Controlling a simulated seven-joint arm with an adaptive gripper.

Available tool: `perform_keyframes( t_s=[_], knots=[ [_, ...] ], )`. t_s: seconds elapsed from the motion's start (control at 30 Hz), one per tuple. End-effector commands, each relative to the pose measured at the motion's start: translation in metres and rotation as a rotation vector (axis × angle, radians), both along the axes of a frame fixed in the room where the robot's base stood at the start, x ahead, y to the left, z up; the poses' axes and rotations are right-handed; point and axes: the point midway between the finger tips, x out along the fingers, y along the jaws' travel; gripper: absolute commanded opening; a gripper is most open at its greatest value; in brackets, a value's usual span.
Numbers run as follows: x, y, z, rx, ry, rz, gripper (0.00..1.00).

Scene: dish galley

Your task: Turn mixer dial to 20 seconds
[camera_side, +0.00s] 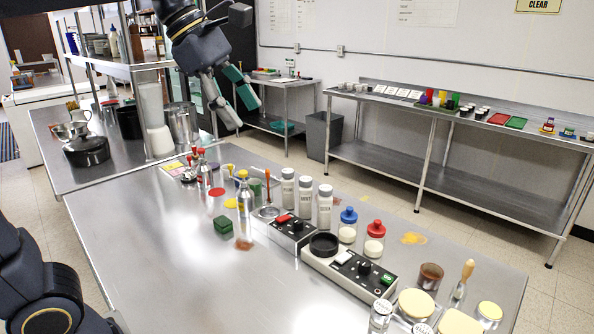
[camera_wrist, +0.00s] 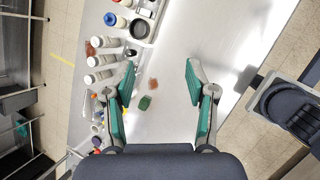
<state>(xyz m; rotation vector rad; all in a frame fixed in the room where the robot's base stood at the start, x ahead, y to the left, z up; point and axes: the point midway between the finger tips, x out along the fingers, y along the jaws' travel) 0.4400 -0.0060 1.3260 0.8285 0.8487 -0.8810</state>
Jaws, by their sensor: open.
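Two small white benchtop units with black panels stand on the steel table. The nearer unit (camera_side: 316,258) has a black round cup (camera_side: 323,244), a black dial (camera_side: 364,267) and a green switch (camera_side: 387,280). The farther unit has a red switch (camera_side: 283,218) and a small black dial (camera_side: 297,226). I cannot tell which is the mixer, and the dial markings are too small to read. My gripper (camera_side: 243,112) is open and empty, high above the table's far left, well away from both dials. The wrist view shows its teal fingers (camera_wrist: 160,72) spread apart, with the black cup (camera_wrist: 140,28) beyond them.
White-capped bottles (camera_side: 305,196) stand behind the units, with blue-lidded (camera_side: 348,225) and red-lidded (camera_side: 374,240) jars to their right. A clear bottle (camera_side: 244,205) and a green block (camera_side: 223,225) are left of them. The table's front left (camera_side: 170,265) is clear.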

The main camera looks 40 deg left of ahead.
Motion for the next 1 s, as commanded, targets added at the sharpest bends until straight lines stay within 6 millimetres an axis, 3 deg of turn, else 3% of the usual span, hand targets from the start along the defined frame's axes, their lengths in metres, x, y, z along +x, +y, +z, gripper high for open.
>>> perform_keyframes(
  t_s=[0.03,0.13,0.23,0.37,0.43,0.57,0.7,1.0],
  knots=[
    [0.029,-0.001,0.003,-0.058,0.068,0.112,0.56],
    [0.079,-0.008,0.003,-0.148,0.194,0.331,0.56],
    [0.126,-0.023,-0.013,-0.177,0.299,0.504,0.56],
    [0.179,-0.056,-0.056,-0.134,0.399,0.645,0.56],
    [0.199,-0.077,-0.087,-0.080,0.429,0.668,0.56],
    [0.223,-0.110,-0.147,0.037,0.454,0.633,0.56],
    [0.227,-0.126,-0.199,0.130,0.494,0.613,0.56],
    [0.222,-0.137,-0.243,0.157,0.520,0.597,0.56]
  ],
)
